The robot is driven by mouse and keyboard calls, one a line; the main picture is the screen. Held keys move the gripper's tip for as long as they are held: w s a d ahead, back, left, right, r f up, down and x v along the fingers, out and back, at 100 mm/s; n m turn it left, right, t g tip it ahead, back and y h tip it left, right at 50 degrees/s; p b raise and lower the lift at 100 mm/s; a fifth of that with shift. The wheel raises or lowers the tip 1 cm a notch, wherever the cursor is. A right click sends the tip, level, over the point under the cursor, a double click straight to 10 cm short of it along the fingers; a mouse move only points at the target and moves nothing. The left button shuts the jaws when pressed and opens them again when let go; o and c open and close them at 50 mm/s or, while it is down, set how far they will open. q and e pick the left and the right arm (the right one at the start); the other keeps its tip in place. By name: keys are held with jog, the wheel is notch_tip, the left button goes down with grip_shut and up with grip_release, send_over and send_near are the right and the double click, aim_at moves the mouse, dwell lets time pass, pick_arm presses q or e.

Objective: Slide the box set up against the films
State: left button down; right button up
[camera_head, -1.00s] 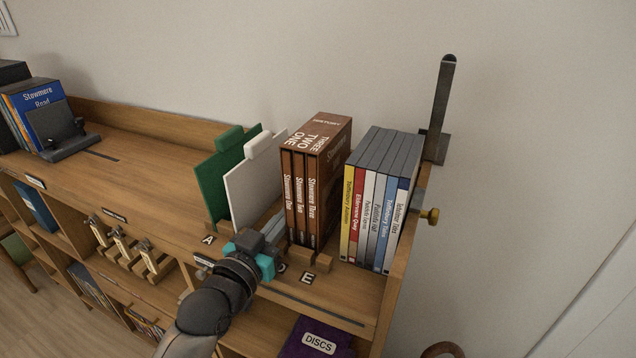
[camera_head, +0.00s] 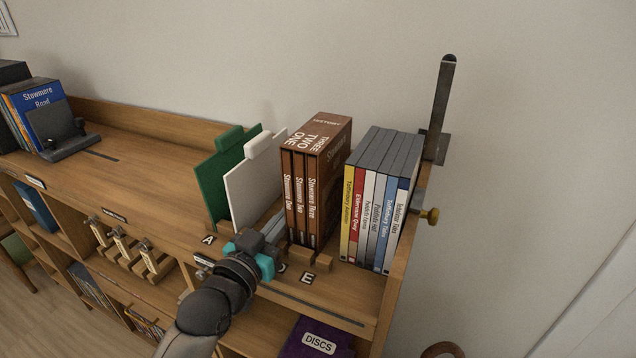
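The brown box set (camera_head: 316,180), with spines reading Stowmore One, Two and Three, stands upright on the shelf top. The films (camera_head: 376,200), a row of several slim cases with coloured spines, stand upright to its right. A narrow gap shows between box set and films. One gripper (camera_head: 274,236), on an arm coming in from the bottom, is low at the left front of the box set, beside its left side. I cannot tell whether it touches the box or how its fingers stand. It appears to be my left one; no second gripper shows.
A white divider (camera_head: 252,190) and a green divider (camera_head: 212,188) stand left of the box set. Small wooden blocks (camera_head: 323,262) sit at its front foot. The shelf top farther left (camera_head: 150,150) is clear.

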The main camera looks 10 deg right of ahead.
aim_at(289, 230)
pick_arm(q)
jog(key=shift+s+d+p, duration=0.5)
jog(key=shift+d+p, duration=0.05)
jog(key=shift+d, duration=0.2)
jog(key=shift+s+d+p, duration=0.45)
jog(key=shift+d+p, duration=0.05)
jog(key=shift+d, duration=0.25)
jog(key=shift+a, duration=0.15)
jog(key=shift+w+a, duration=0.3)
jog(key=shift+a, duration=0.15)
jog(key=p+v, duration=0.3)
jog(key=v, duration=0.1)
jog(key=shift+s+a, duration=0.2)
jog(key=shift+s, duration=0.15)
jog(key=p+v, duration=0.2)
jog(key=v, duration=0.3)
dwell(0.3)
